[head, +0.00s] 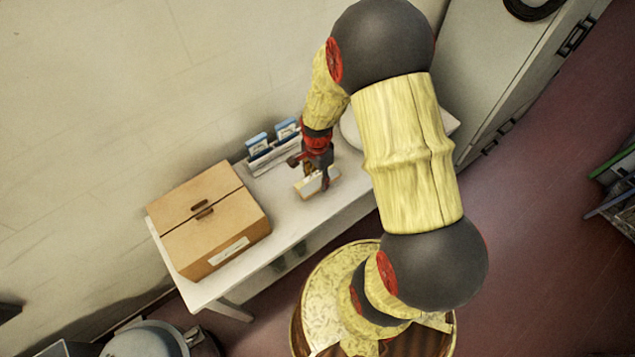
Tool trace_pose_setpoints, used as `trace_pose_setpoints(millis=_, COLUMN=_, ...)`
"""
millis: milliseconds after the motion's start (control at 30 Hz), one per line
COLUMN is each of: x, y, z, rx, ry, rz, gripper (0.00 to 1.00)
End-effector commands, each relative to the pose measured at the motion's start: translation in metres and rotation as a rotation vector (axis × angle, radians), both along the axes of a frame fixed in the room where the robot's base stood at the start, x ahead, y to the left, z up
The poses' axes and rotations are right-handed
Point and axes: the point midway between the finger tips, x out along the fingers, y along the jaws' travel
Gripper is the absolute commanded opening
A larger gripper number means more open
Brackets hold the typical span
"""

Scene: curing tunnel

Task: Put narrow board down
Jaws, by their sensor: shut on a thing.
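A small narrow board (304,188), pale with a tan edge, is at my gripper (320,178) in the head view. My dark gripper with red parts reaches down from above and is shut on the board. The board is over the white table (330,205), close to its top; I cannot tell whether it touches. The fingers hide part of the board.
A closed cardboard box (208,220) stands on the table's left end. A small rack (272,157) with blue-and-white packets stands behind the gripper by the wall. A grey cabinet (500,60) is at the right. Some bare tabletop lies between box and gripper.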

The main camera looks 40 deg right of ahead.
Motion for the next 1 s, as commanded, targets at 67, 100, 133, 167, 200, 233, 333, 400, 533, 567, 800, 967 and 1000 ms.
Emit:
trace_pose_setpoints(millis=67, x=-0.002, y=0.001, z=-0.015, rx=0.001, ry=0.003, rz=0.0, gripper=0.19)
trace_pose_setpoints(millis=100, x=-0.002, y=0.001, z=-0.021, rx=0.001, ry=0.003, rz=0.0, gripper=0.19)
trace_pose_setpoints(millis=133, x=-0.002, y=0.001, z=-0.025, rx=0.001, ry=0.003, rz=0.0, gripper=0.19)
trace_pose_setpoints(millis=167, x=-0.002, y=0.001, z=-0.028, rx=0.001, ry=0.003, rz=0.0, gripper=0.19)
trace_pose_setpoints(millis=200, x=-0.001, y=0.001, z=-0.03, rx=0.001, ry=0.002, rz=0.0, gripper=0.19)
trace_pose_setpoints(millis=233, x=-0.001, y=0.001, z=-0.031, rx=0.0, ry=0.001, rz=0.0, gripper=0.19)
trace_pose_setpoints(millis=333, x=-0.001, y=0.0, z=-0.029, rx=0.0, ry=0.0, rz=0.0, gripper=0.19)
trace_pose_setpoints(millis=400, x=-0.001, y=0.0, z=-0.029, rx=0.0, ry=0.0, rz=0.0, gripper=0.19)
trace_pose_setpoints(millis=533, x=-0.001, y=0.001, z=-0.032, rx=0.0, ry=0.001, rz=0.0, gripper=0.19)
trace_pose_setpoints(millis=567, x=-0.001, y=0.001, z=-0.033, rx=0.0, ry=0.001, rz=0.0, gripper=0.19)
trace_pose_setpoints(millis=800, x=-0.001, y=0.001, z=-0.033, rx=0.0, ry=0.001, rz=0.0, gripper=0.56)
trace_pose_setpoints(millis=967, x=-0.001, y=0.001, z=-0.033, rx=0.0, ry=0.001, rz=0.0, gripper=0.63)
trace_pose_setpoints(millis=1000, x=-0.001, y=0.001, z=-0.033, rx=0.0, ry=0.001, rz=0.0, gripper=0.63)
